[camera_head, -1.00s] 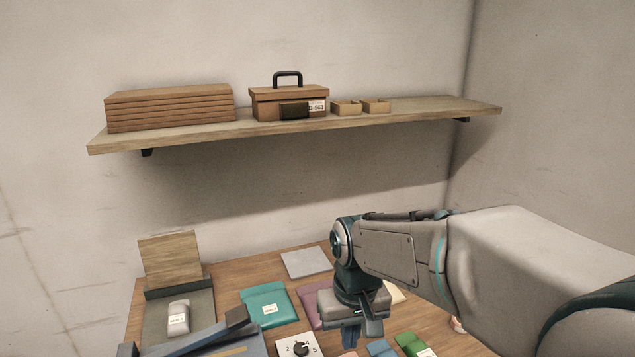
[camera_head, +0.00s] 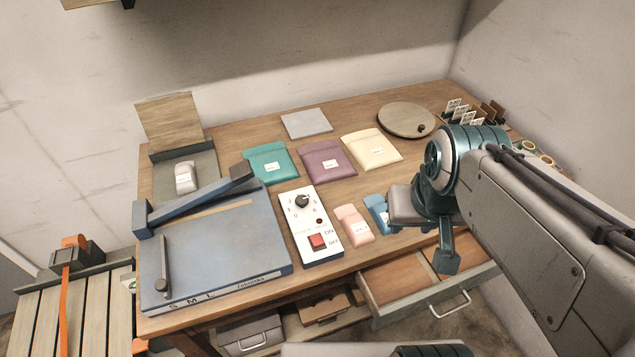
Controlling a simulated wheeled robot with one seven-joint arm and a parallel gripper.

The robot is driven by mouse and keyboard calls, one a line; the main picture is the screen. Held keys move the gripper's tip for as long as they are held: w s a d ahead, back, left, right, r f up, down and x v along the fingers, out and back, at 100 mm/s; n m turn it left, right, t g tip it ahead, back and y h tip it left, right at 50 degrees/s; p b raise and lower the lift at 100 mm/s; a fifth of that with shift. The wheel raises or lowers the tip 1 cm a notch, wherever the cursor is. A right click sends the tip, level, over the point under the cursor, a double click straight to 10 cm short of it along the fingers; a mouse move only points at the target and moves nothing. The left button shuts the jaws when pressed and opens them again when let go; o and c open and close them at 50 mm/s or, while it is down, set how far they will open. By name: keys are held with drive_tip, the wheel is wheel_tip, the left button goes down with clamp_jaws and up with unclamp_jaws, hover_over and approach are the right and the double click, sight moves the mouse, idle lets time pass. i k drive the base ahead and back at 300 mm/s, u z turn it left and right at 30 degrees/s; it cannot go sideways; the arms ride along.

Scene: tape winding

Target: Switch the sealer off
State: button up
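The blue sealer (camera_head: 215,245) lies on the left of the bench with its long dark-blue arm (camera_head: 195,200) across it. Its white control panel (camera_head: 294,224) stands at its right side. The panel has a dark numbered dial (camera_head: 302,200), a small dark red lamp (camera_head: 319,221) and a red rocker switch (camera_head: 317,241), with ON printed above and OFF below. I cannot tell which way the rocker is tilted. My gripper (camera_head: 447,255) hangs over the front right of the bench, to the right of the panel and apart from it. One finger shows clearly; its opening is not clear.
Pink (camera_head: 354,225) and blue (camera_head: 378,214) packets lie between panel and gripper. Teal (camera_head: 268,163), purple (camera_head: 326,161) and cream (camera_head: 371,149) pouches lie behind. An open drawer (camera_head: 400,287) juts out below my gripper. A round wooden disc (camera_head: 407,119) sits at the back right.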

sight(316, 241)
drive_tip(key=k, duration=1.15)
drive_tip(key=u, duration=0.75)
drive_tip(key=i, duration=1.1)
drive_tip(key=z, duration=0.65)
